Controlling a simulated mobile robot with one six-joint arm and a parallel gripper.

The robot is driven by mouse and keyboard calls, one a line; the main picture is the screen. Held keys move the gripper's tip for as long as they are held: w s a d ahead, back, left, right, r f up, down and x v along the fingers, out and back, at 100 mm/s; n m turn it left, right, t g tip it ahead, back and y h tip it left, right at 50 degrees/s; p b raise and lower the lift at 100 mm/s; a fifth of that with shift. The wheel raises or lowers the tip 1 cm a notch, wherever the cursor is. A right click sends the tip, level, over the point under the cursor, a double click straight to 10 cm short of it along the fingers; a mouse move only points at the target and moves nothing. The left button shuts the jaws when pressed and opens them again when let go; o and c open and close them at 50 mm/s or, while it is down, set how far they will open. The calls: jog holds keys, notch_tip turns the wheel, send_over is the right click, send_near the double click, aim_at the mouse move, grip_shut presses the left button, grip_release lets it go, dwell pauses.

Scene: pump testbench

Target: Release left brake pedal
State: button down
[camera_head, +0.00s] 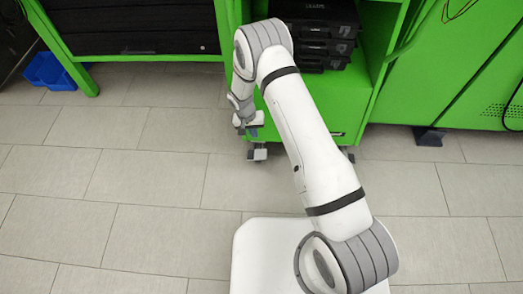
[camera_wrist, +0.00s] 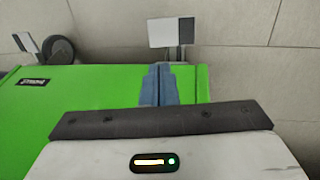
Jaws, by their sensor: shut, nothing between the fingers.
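The left brake pedal (camera_head: 257,155) is a small grey plate on the caster at the front left foot of the green cart. In the wrist view a pedal plate (camera_wrist: 172,32), half white and half grey, stands out past the cart edge, straight beyond my fingertips. My gripper (camera_head: 253,131) is just above the left pedal in the head view. In the wrist view its two blue-grey fingers (camera_wrist: 158,72) are together with nothing between them. The fingertips appear apart from the pedal; the exact gap is hard to judge. The caster wheel under this pedal is mostly hidden.
A second caster (camera_wrist: 58,50) with its pedal (camera_wrist: 26,42) shows at the left of the wrist view. The green cart (camera_head: 305,137) holds black cases (camera_head: 315,30). A blue bin (camera_head: 48,72) lies far left. The tiled floor (camera_head: 150,180) in front is clear.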

aim_at(262, 154)
dwell(0.3)
jog(key=d+f+b, duration=0.1)
jog(key=f, duration=0.3)
jog(key=f+b, duration=0.2)
jog(key=f, duration=0.3)
jog(key=d+f+b, duration=0.1)
jog(key=f, duration=0.3)
jog(key=shift+s+d+f+b, duration=0.1)
jog(key=shift+d+f+b, duration=0.2)
jog(key=shift+d+f, duration=0.05)
